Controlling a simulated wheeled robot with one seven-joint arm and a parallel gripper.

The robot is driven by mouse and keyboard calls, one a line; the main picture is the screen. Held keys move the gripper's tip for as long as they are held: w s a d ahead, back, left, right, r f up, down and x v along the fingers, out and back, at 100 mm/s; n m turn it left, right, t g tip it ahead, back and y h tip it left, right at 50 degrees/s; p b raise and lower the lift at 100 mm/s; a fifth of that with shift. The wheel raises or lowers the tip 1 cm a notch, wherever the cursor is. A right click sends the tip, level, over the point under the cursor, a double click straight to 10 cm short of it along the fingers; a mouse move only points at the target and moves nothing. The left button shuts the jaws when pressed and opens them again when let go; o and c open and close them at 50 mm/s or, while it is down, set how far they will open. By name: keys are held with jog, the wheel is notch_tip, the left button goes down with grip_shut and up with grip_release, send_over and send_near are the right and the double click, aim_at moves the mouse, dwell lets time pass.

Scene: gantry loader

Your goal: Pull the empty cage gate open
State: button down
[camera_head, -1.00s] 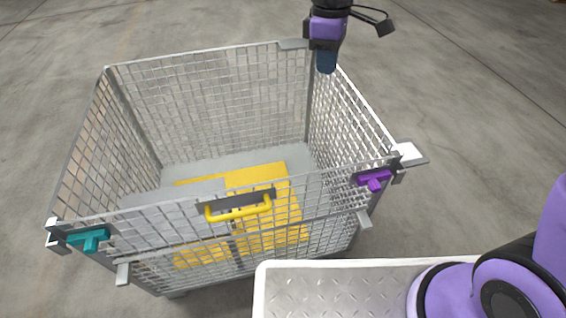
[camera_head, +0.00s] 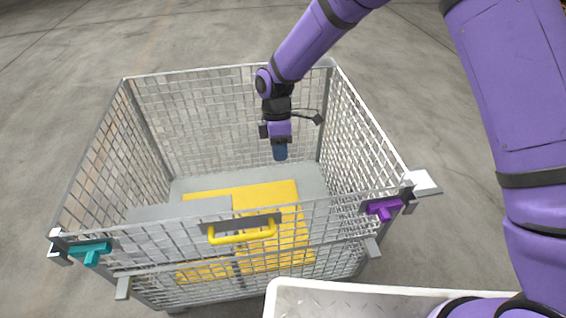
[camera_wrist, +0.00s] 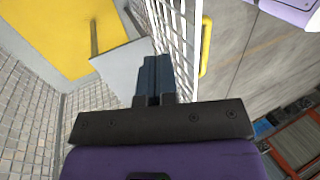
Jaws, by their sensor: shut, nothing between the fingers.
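The wire mesh cage (camera_head: 110,150) stands in front of me. Its near gate (camera_head: 325,225) is upright and carries a yellow handle (camera_head: 242,237) at the top middle. A teal latch (camera_head: 91,252) sits at the gate's left end and a purple latch (camera_head: 384,208) at its right end. My gripper (camera_head: 280,152) is shut and empty, pointing down over the cage's inside, behind the gate and apart from the handle. In the wrist view the shut fingers (camera_wrist: 154,76) show beside the mesh gate, with the yellow handle (camera_wrist: 206,46) on its far side.
A yellow panel (camera_head: 275,193) and a grey block or panel (camera_head: 190,212) lie on the cage floor. The cage's side walls and back wall surround my gripper. Concrete floor (camera_head: 60,75) around the cage is clear. My own white deck edge is at the bottom.

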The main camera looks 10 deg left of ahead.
jog(key=s+d+f, duration=0.2)
jog(key=s+f, duration=0.5)
jog(key=shift+f, duration=0.4)
